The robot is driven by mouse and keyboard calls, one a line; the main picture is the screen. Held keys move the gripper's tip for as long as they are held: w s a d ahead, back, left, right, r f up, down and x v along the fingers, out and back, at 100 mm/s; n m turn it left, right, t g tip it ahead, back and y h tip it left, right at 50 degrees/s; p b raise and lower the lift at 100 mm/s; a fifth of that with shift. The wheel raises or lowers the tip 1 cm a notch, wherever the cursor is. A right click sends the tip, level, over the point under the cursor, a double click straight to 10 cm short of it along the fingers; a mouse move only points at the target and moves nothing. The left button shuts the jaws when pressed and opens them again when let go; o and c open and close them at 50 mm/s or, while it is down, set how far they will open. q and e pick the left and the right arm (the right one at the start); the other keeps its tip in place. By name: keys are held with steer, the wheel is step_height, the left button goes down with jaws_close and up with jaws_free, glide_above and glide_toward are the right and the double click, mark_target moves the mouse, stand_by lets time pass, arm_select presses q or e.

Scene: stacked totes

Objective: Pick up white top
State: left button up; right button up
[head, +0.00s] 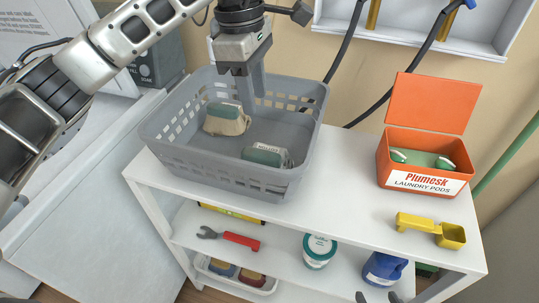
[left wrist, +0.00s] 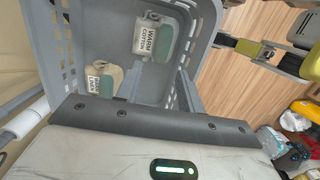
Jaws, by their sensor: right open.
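My left gripper (head: 252,100) points down into the grey laundry basket (head: 155,140). Its fingers look apart in the left wrist view (left wrist: 160,85), with nothing seen between them. My right gripper (head: 378,297) shows only as two separated dark tips at the bottom edge of the head view. I cannot make out a white top for certain. A white piece (left wrist: 294,121) lies in a mixed pile on the floor at the right of the left wrist view; its shape is unclear.
The basket holds a beige pack (head: 226,122) and a green-and-white pack (head: 266,156). It stands on a white shelf table (head: 345,165). An open orange pod box (head: 425,180) and a yellow scoop (head: 432,229) are at the right.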

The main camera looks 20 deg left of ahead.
arm_select(q)
steer(key=p, duration=0.1)
glide_above(262, 154)
steer(key=f, duration=0.7)
steer(key=shift+a+f, duration=0.2)
steer(key=shift+f, duration=0.1)
step_height(262, 154, down, 5)
steer(key=shift+s+r+p, duration=0.1)
steer(key=shift+r+p, duration=0.1)
steer(key=shift+p, duration=0.65)
steer(key=shift+d+f, duration=0.1)
steer(key=shift+f, duration=0.5)
jaws_close()
arm_select(e)
steer(key=shift+s+d+r, duration=0.3)
steer(key=shift+s, duration=0.35)
